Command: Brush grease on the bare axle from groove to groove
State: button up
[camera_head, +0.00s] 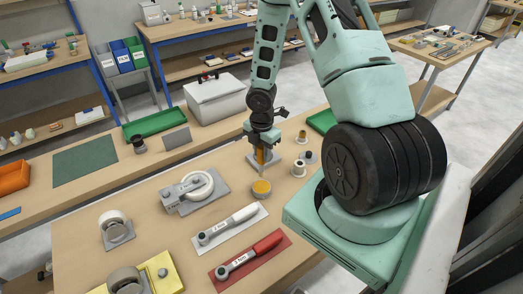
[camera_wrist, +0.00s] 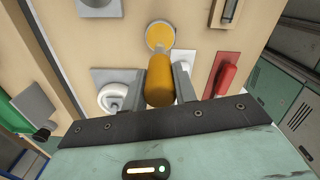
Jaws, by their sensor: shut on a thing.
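My gripper (camera_head: 262,152) is shut on the amber handle of a brush (camera_head: 261,157), which points down above the workbench. In the wrist view the amber handle (camera_wrist: 159,82) sits between the two fingers. A round pot of amber grease (camera_head: 261,187) stands just below and in front of the gripper; in the wrist view the pot (camera_wrist: 160,36) is straight beyond the handle. The bristles are hard to make out. A wheel unit with a white ring (camera_head: 198,184) lies on a grey plate left of the pot. I cannot tell which part is the bare axle.
A roller on a stand (camera_head: 114,228) and a yellow plate (camera_head: 163,281) are at the left. Small round parts (camera_head: 299,169) stand right of the gripper. A green tray (camera_head: 155,122) is behind.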

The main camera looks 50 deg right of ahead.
aim_at(262, 171)
jog(key=shift+f+b, duration=2.5)
jog(key=shift+f, duration=0.25)
jog(key=shift+f+b, duration=0.3)
jog(key=shift+f, duration=0.25)
jog(key=shift+r, duration=0.1)
notch_tip(262, 171, up, 7)
jog(key=p, duration=0.7)
dwell(0.7)
